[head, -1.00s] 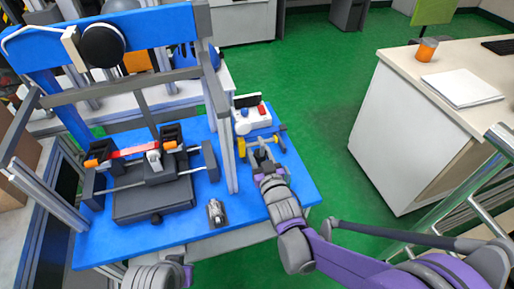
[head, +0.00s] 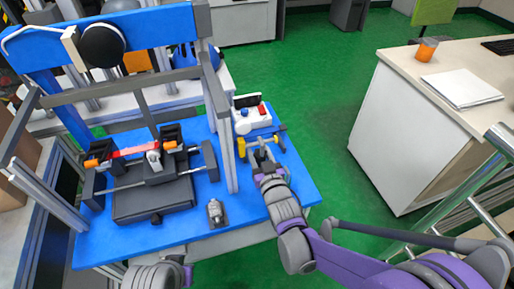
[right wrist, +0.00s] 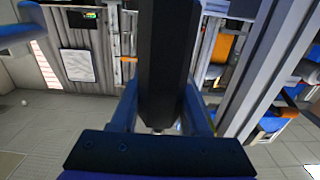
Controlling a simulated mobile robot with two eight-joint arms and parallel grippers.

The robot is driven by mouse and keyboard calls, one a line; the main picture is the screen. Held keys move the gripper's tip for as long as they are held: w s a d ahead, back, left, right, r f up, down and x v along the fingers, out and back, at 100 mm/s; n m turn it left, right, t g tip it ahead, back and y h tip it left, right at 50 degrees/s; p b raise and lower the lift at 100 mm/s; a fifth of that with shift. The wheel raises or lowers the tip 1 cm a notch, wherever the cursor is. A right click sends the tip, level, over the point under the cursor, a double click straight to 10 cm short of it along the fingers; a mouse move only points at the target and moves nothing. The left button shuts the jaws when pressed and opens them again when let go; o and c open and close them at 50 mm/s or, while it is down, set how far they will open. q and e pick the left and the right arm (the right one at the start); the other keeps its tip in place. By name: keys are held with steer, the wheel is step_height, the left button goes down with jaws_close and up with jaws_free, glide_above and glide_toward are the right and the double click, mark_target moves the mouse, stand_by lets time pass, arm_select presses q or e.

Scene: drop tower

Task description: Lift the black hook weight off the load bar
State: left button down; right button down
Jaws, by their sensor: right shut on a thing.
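My right gripper (head: 262,154) is at the right part of the blue table, beside a grey bar with yellow ends (head: 242,147). In the right wrist view its blue fingers (right wrist: 160,120) are shut on a black faceted thing (right wrist: 165,55), which stands upright in the picture and fills the middle. I cannot tell for sure that this is the black hook weight; no hook shows. In the head view the held thing is too small to make out, and whether it touches the bar is unclear.
The grey tower frame (head: 222,130) stands left of my right gripper. A black fixture with a red bar (head: 134,151) is inside it. A small grey cylinder (head: 216,212) stands near the front edge. A white box with a red part (head: 251,117) is behind the gripper.

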mark_target(263, 152)
steer(key=shift+r, duration=0.2)
stand_by(0.3)
steer(key=shift+r+p, duration=0.7)
steer(key=shift+r, duration=0.4)
steer(key=shift+r+p, duration=0.6)
steer(key=shift+r, duration=0.15)
steer(key=shift+v, duration=3.75)
steer(key=shift+r, duration=0.15)
steer(key=r+p, duration=0.1)
steer(key=s+r+p, duration=0.1)
steer(key=r, duration=0.1)
steer(key=s+r+p, duration=0.1)
steer(key=shift+d+r, duration=0.35)
steer(key=shift+r, duration=0.05)
